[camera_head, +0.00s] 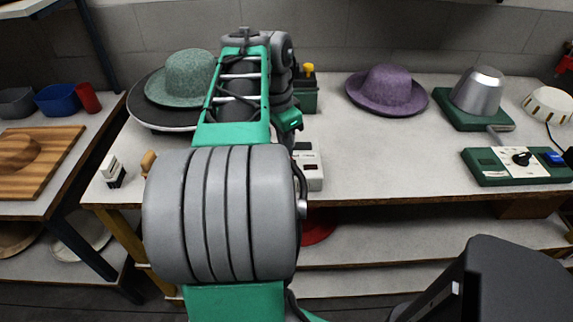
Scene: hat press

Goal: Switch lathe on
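My arm stretches from the bottom of the head view to the back of the bench and covers much of its middle. My gripper does not show; it is hidden behind the arm links or out of frame. No thing is clearly a lathe. A green felt hat (188,78) sits on a dark round disc (146,108) at the left of the bench, partly behind my arm. A green unit with a yellow knob (308,69) stands just right of my arm.
The bench (385,150) is clear right of centre. A purple hat (387,90), a metal dome on a green base (479,92) and a green control panel with a black dial (500,178) stand right. A black-and-white block (112,171) is near the left edge.

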